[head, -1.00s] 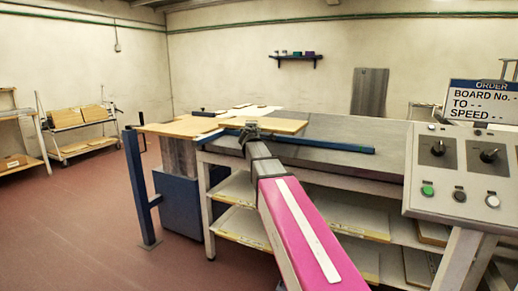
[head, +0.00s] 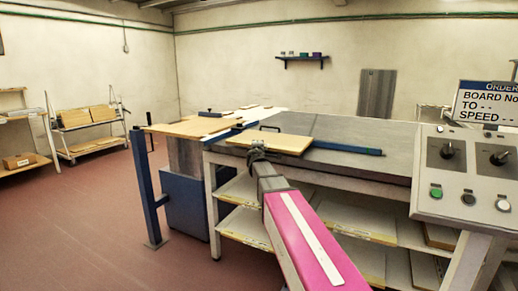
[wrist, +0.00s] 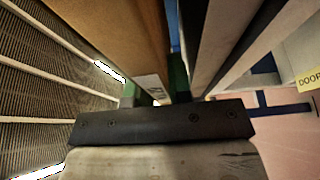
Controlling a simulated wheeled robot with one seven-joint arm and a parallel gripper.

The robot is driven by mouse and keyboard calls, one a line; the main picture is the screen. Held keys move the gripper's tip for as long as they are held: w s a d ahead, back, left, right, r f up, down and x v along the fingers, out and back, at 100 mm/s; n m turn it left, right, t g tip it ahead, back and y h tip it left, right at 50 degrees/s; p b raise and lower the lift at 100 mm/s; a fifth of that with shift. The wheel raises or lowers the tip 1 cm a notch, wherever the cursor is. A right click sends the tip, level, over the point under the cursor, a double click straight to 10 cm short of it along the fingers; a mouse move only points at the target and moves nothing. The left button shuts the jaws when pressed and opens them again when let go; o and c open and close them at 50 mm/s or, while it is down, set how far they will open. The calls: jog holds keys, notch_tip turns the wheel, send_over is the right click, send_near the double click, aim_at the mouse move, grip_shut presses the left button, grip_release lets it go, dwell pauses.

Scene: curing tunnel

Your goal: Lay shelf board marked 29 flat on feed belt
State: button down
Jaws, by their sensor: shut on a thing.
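A pale wooden board (head: 272,142) is held by my gripper (head: 257,154) over the front left of the grey feed belt (head: 335,127) in the head view. It looks about level there. Whether it touches the belt cannot be told. In the wrist view my gripper (wrist: 155,92) is shut on the board (wrist: 128,30), between green pads. A pale label (wrist: 152,88) with dark marks shows on the board near the pads, but I cannot read it surely.
A blue bar (head: 346,148) runs along the belt's front edge. A wooden top (head: 190,127) lies left of the belt, behind a blue post (head: 150,190). Shelves with boards (head: 245,192) are below. A control panel (head: 465,175) stands at right. Red floor is free at left.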

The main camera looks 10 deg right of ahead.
jog(key=c, duration=1)
grip_release()
jog(key=shift+f, duration=0.1)
jog(key=shift+c, duration=0.2)
